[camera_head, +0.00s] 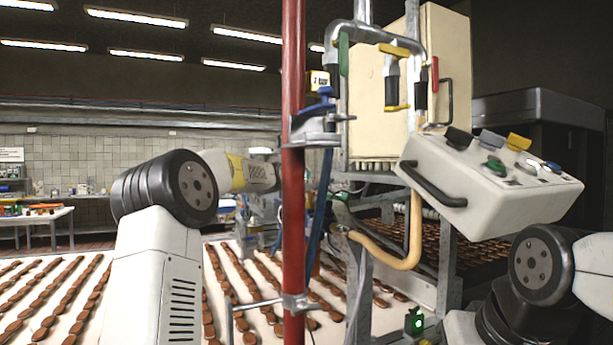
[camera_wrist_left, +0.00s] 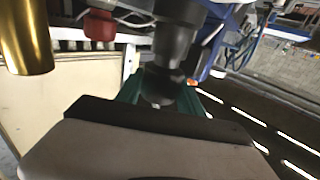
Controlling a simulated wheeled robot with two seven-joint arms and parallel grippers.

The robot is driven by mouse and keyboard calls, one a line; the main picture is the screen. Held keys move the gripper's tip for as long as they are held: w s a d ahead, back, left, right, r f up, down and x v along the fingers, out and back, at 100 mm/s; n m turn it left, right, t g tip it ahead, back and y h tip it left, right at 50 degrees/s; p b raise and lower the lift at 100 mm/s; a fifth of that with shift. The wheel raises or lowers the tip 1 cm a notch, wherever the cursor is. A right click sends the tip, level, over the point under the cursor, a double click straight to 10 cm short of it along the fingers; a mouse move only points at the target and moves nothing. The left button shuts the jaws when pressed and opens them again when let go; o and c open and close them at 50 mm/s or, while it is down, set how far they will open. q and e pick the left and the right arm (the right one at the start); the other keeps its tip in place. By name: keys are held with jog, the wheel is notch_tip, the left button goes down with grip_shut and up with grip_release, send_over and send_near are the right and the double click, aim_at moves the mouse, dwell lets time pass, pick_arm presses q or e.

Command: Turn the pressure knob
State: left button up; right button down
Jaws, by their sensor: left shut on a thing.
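The pressure knob seems to be the black round knob (camera_wrist_left: 176,42) in the left wrist view, standing in the middle of the picture. My left gripper (camera_wrist_left: 160,97) reaches to its lower end, with green finger parts on both sides, and is shut on it. The grip itself is partly hidden by the grey gripper body. In the head view my left forearm runs right and ends behind the red pole, so the gripper and the knob cannot be made out there. My right arm shows at the lower right; its gripper is not seen.
A red upright pole (camera_head: 293,230) stands close in front. A white control box (camera_head: 480,190) with coloured knobs is at the right, beside a cream cabinet (camera_head: 371,120). A red knob (camera_wrist_left: 100,24) and a brass cylinder (camera_wrist_left: 26,38) are near the black knob. Biscuits lie in rows on the conveyor (camera_head: 85,290).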

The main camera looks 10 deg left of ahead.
pick_arm(q)
jog(key=shift+w+d+f+m+g+h, duration=0.1)
jog(key=shift+d+f+m+g+h, duration=0.15)
jog(key=shift+f+m+h, duration=0.65)
jog(key=shift+r+g+h, duration=0.25)
jog(key=shift+r+h, duration=0.1)
jog(key=shift+h, duration=0.55)
jog(key=shift+r+m+g+h, duration=0.2)
jog(key=shift+m+g+h, duration=0.05)
jog(key=shift+m+h, duration=0.4)
jog(key=shift+r+m+g+h, duration=0.2)
jog(key=shift+m+g+h, duration=0.05)
jog(key=shift+m+h, duration=0.35)
jog(key=shift+r, duration=0.1)
jog(key=o, duration=1.4)
jog(key=shift+s, duration=0.2)
jog(key=shift+a, duration=0.15)
jog(key=shift+a, duration=0.1)
